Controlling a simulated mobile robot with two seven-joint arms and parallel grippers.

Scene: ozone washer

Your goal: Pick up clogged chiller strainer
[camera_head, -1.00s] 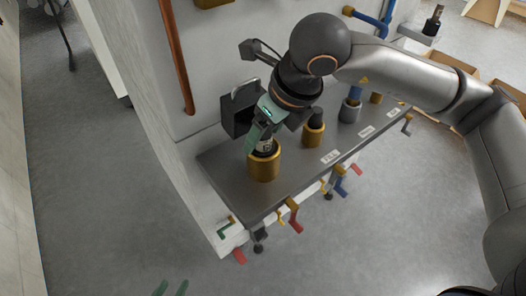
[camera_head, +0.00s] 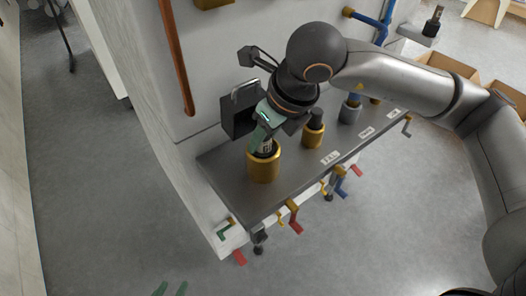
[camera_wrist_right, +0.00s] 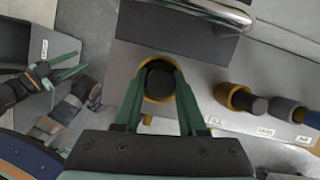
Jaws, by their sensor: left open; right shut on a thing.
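The strainer (camera_head: 266,148) is a dark cylinder with a pale label. It stands upright in the brass housing (camera_head: 263,168) at the near left end of the grey shelf, its lower part hidden inside. My right gripper (camera_head: 262,137) is shut on its upper part from above. In the right wrist view the green fingers (camera_wrist_right: 160,76) sit on both sides of the strainer's dark round top (camera_wrist_right: 159,80), with the brass rim around it. My left gripper (camera_head: 170,289) shows only its green fingertips at the bottom edge, apart and empty; it also shows in the right wrist view (camera_wrist_right: 66,68).
A dark box with a metal handle (camera_head: 240,108) stands close behind the housing. Another brass housing with a dark top (camera_head: 313,133) and a grey one (camera_head: 350,109) stand further along the shelf (camera_head: 225,172). Coloured valve handles (camera_head: 296,227) hang along the front edge.

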